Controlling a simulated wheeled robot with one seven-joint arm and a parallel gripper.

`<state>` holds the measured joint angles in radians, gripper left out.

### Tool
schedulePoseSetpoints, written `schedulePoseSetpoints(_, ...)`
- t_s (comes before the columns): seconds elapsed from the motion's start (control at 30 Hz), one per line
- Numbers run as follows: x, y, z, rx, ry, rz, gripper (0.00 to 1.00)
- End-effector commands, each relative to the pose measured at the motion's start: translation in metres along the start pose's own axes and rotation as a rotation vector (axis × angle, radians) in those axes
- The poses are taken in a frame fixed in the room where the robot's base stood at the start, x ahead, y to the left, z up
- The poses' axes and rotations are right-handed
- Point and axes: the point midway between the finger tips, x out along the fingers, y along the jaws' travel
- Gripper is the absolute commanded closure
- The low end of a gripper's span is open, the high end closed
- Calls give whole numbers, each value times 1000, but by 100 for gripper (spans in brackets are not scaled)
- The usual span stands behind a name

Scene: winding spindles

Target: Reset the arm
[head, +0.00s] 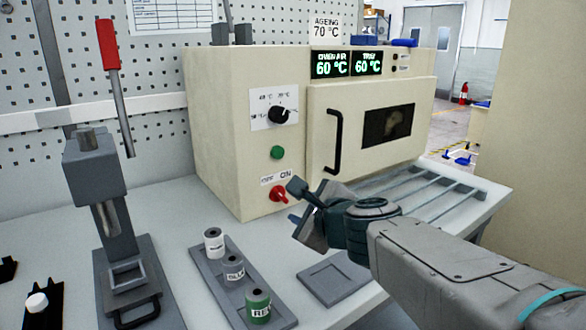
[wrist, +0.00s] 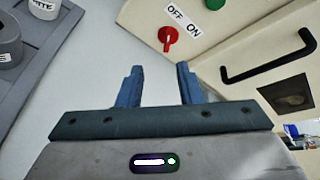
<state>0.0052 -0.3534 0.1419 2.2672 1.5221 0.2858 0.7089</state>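My gripper (wrist: 160,85) is open and empty in the wrist view, its two blue fingers apart with bare bench between them. In the head view my gripper (head: 300,205) is in front of the oven's lower front, close to the red OFF/ON switch (head: 278,194). The red switch also shows in the wrist view (wrist: 168,40), beyond the fingertips and apart from them. My arm reaches in from the lower right.
The cream oven (head: 222,130) has its door shut and its displays read 60 °C. A grey tray (head: 211,265) holds three labelled spools. A press with a red lever (head: 108,45) stands at left. An empty grey square plate (head: 333,280) lies on the bench; a rod rack (head: 425,200) is at right.

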Motion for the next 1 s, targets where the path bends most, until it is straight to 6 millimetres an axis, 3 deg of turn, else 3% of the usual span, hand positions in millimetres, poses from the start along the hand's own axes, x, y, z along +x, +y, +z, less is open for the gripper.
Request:
schedulePoseSetpoints(0.1, -22, -4, 16, -252, -6, 95, 67)
schedulePoseSetpoints(0.33, -66, 13, 13, -772, -26, 345, 67)
schedulePoseSetpoints(0.7, -163, 22, -32, -1482, -93, 859, 67)
schedulePoseSetpoints(0.83, -192, 18, -48, -1635, -120, 1014, 67)
schedulePoseSetpoints(1.0, -211, 15, -61, -1727, -139, 1123, 67)
